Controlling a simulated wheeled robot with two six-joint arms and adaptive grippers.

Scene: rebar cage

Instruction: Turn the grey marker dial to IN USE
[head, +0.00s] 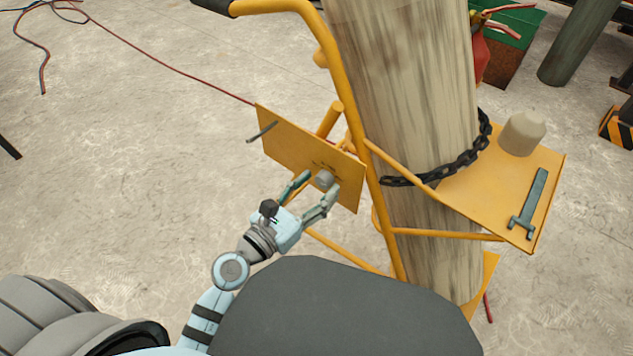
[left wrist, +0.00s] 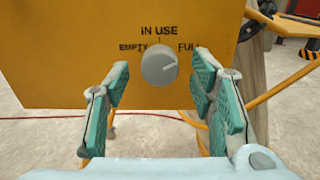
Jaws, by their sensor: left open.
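The grey marker dial (left wrist: 159,65) is a round knob on a yellow plate (left wrist: 60,50), with IN USE printed above it, EMPTY at its upper left and FULL at its upper right. A pale line on the dial points right, toward the FULL side. In the head view the dial (head: 325,178) sits near the right end of the plate. My left gripper (head: 317,186) is open in front of the plate, its fingers either side of the dial. In the left wrist view a gap shows between each finger and the dial. My right gripper is not in view.
The plate is on a yellow trolley frame (head: 384,225) with a large wooden-looking cylinder (head: 405,80) held by a dark chain (head: 462,160). A bar (head: 262,132) juts from the plate's left end. Floor at left is mostly clear.

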